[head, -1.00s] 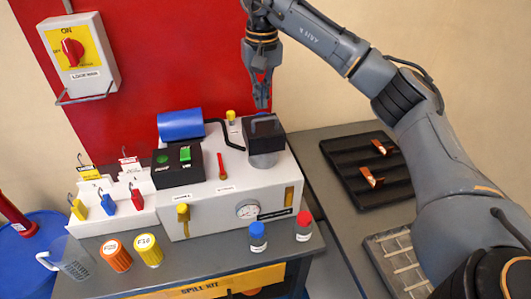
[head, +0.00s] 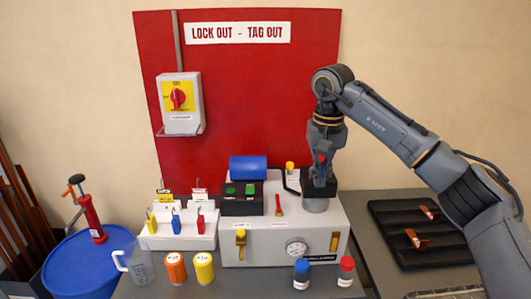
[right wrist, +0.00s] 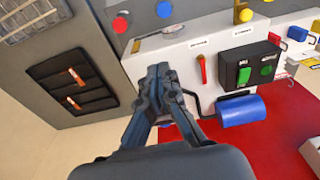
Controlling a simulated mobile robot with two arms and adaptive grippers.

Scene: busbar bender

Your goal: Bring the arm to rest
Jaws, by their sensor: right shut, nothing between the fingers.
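My right gripper (head: 320,182) hangs fingers-down at the black block on the right end of the white bender housing (head: 262,240). Its fingers are shut and hold nothing. In the head view its tips overlap the black block (head: 331,187); I cannot tell whether they touch. In the right wrist view the closed fingers (right wrist: 160,72) cover much of that end of the housing. My right arm reaches in from the right, bent at the elbow. My left gripper is not in view.
A red lockout board (head: 240,100) with a switch box (head: 180,103) stands behind. A black tray (head: 400,262) with copper pieces lies to the right. Bottles with blue (head: 302,266) and red (head: 346,263) caps stand in front. A blue drum (head: 85,270) is at left.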

